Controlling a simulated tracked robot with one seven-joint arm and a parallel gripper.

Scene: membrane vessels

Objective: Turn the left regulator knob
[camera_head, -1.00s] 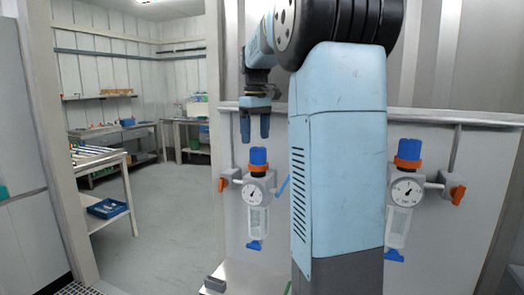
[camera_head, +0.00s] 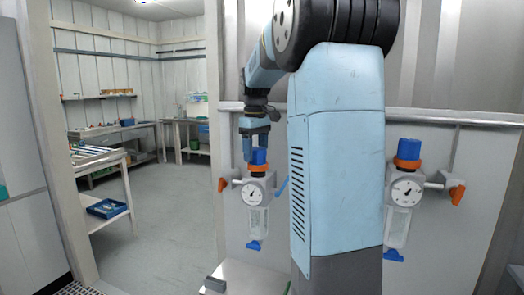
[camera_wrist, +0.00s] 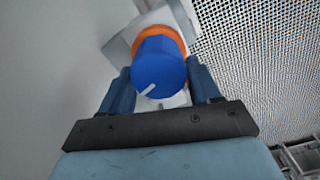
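The left regulator (camera_head: 257,190) is on the wall panel, with a round gauge and a clear bowl below. Its blue knob (camera_head: 259,157) is on top, above an orange ring. In the wrist view the blue knob (camera_wrist: 158,70) shows from above with a white mark on its face, and the orange ring (camera_wrist: 172,33) is around it. My gripper (camera_head: 254,150) points down at the knob. In the wrist view my gripper (camera_wrist: 162,88) is open, with one blue finger on each side of the knob's near part. I cannot tell whether the fingers touch it.
A second regulator (camera_head: 404,190) with a blue knob stands to the right, beyond my arm column. Orange valve handles (camera_head: 222,184) sit beside the regulators. A doorway at left opens to a room with benches (camera_head: 100,160). A perforated floor (camera_wrist: 260,60) shows below.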

